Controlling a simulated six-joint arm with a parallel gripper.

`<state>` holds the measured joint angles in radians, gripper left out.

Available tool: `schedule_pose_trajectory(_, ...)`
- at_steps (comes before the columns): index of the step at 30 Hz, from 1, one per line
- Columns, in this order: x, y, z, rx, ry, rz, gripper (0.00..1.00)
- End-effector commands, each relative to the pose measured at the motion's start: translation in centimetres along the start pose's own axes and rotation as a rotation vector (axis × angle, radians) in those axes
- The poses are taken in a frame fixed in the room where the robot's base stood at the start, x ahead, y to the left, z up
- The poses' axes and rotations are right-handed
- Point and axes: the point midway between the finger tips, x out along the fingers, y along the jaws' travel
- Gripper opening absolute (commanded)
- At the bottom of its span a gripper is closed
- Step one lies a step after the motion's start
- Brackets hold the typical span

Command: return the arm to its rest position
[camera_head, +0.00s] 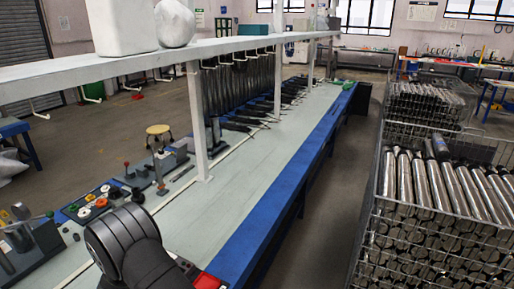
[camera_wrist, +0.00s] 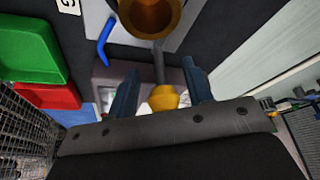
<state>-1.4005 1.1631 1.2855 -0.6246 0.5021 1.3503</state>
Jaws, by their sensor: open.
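My gripper (camera_wrist: 160,82) shows in the wrist view as two dark blue-grey fingers standing apart above a grey plate. It is open. A yellow-orange knob (camera_wrist: 163,97) on a grey rod appears in the gap between the fingers, and I cannot tell its depth from them. Nothing is visibly clamped. In the head view my dark arm link (camera_head: 130,245) is over the near end of the workbench (camera_head: 250,165); the fingers are not visible there.
In the wrist view, a brass-coloured round opening (camera_wrist: 152,16) is at top, a blue handle (camera_wrist: 104,42) beside it, green (camera_wrist: 30,48) and red (camera_wrist: 48,96) bins at left. In the head view, a shelf post (camera_head: 196,120) rises from the bench; wire crates of metal tubes (camera_head: 425,225) stand right.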

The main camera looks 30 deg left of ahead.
Motion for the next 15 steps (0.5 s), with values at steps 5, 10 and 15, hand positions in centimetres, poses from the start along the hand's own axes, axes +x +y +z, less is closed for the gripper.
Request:
schedule_pose_trajectory(5, 0.8, -0.6, -0.3, -0.049, 0.0, -0.022, 0.46)
schedule_pose_trajectory(10, 0.9, -1.0, -0.5, -0.09, 0.0, -0.038, 0.46)
schedule_pose_trajectory(15, 0.9, -1.1, -0.6, -0.101, 0.0, -0.042, 0.46)
